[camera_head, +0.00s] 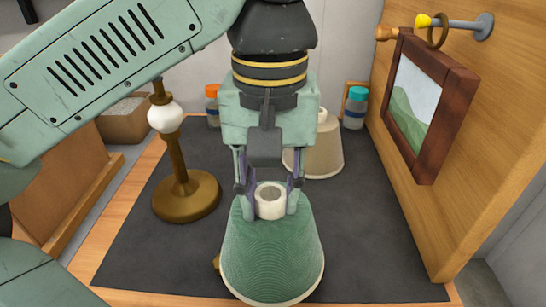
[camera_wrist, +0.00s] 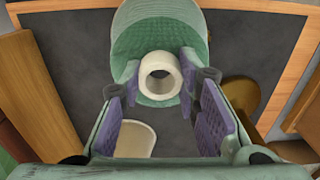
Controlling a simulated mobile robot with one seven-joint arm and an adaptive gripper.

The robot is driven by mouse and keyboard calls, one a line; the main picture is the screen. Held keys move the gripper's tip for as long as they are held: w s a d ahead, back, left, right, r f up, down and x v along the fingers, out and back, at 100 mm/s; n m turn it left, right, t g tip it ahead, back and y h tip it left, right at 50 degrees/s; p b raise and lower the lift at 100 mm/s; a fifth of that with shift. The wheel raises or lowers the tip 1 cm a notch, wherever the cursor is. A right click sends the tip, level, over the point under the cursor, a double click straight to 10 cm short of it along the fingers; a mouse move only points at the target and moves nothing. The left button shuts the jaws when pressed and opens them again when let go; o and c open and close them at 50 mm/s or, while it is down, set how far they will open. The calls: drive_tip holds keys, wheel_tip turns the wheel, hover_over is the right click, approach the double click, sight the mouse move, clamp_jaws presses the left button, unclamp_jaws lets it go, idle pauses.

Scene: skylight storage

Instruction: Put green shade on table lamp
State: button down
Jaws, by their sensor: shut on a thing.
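The green shade (camera_head: 272,250) is at the front centre, upright, narrow end up, with a cream collar at its top. My gripper (camera_head: 269,197) points down and is shut on this collar, one finger on each side. In the wrist view the green shade (camera_wrist: 160,30) shows beyond the fingers (camera_wrist: 160,80). Whether it touches the mat is unclear. The table lamp (camera_head: 180,190) stands to the left, apart from the shade, with a round brass base, a brass stem and a white ball. The lamp's base (camera_wrist: 241,92) is at the right in the wrist view.
A beige shade (camera_head: 318,152) stands behind my gripper. Bottles with orange (camera_head: 212,98) and teal (camera_head: 355,105) caps are at the back. A framed picture (camera_head: 428,105) hangs on the wooden panel at right. The dark mat (camera_head: 375,240) is clear at front right.

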drive_tip(key=w+f+p, duration=0.2)
drive_tip(key=w, duration=0.5)
drive_tip(key=w+f+p, duration=0.2)
drive_tip(key=w+f, duration=0.1)
drive_tip(key=w, duration=0.4)
drive_tip(key=shift+w+a, duration=0.2)
drive_tip(key=shift+a, duration=0.1)
drive_tip(key=c, duration=1.7)
unclamp_jaws()
drive_tip(key=shift+f, duration=0.1)
drive_tip(key=o, duration=0.5)
wheel_tip(320, 180, up, 12)
drive_tip(key=shift+r, duration=0.2)
